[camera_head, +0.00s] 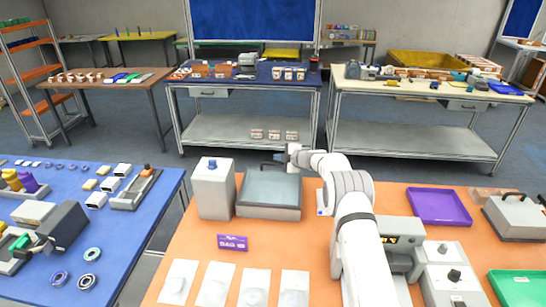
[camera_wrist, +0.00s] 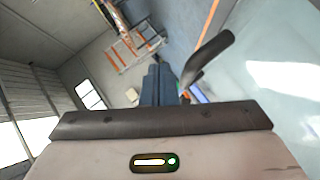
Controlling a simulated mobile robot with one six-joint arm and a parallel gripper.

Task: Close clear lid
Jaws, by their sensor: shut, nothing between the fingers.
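The clear lid (camera_head: 270,187) is a bluish see-through panel over a grey box (camera_head: 268,213) at the back left of the orange table. It looks down over the box; I cannot tell whether it is fully seated. Its dark handle (camera_head: 268,164) is at the far edge. My gripper (camera_head: 291,156) is shut and empty by the lid's far right corner, close to the handle. In the wrist view the curved dark handle (camera_wrist: 208,60) and the pale lid (camera_wrist: 275,85) show at the right. Contact with the handle cannot be told.
A grey-white box (camera_head: 215,192) stands just left of the lidded box. A purple label box (camera_head: 232,242) and several white packets lie in front. A purple tray (camera_head: 439,206), a green tray (camera_head: 517,288) and a grey device (camera_head: 446,275) are on the right. My arm crosses the table's middle.

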